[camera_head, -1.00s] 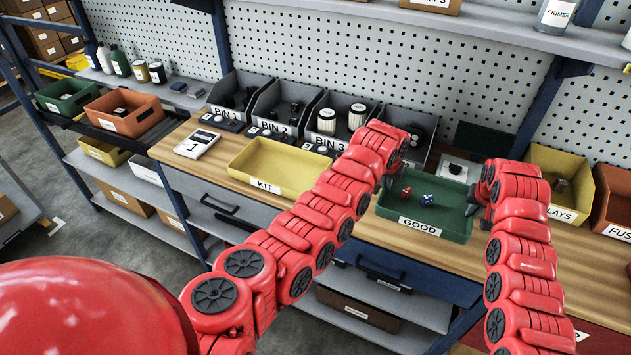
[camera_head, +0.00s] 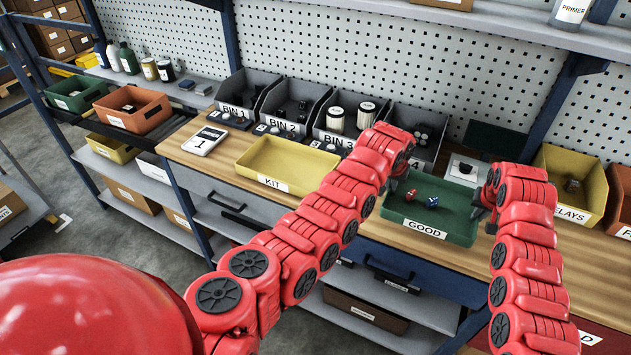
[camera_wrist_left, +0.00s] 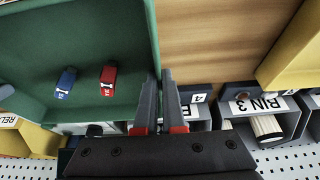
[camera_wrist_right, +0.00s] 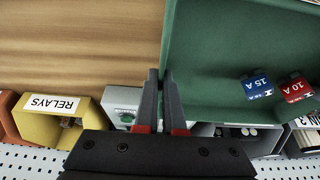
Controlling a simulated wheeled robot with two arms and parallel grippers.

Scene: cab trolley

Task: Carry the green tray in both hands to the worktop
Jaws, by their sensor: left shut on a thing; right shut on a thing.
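The green tray (camera_head: 455,236), labelled GOOD, is over the right part of the wooden worktop (camera_head: 385,236). I cannot tell whether it touches the wood. It holds a red fuse (camera_head: 410,195) and a blue fuse (camera_head: 432,202), marked 10 A and 15 A in the right wrist view. My left gripper (camera_wrist_left: 167,72) is shut on the tray's left wall, and my right gripper (camera_wrist_right: 160,72) is shut on its right wall. In the head view my arms partly hide both grippers.
The yellow KIT tray (camera_head: 285,188) lies left of the green tray. Grey numbered bins (camera_head: 243,95) stand behind. Bare wood shows along the front.

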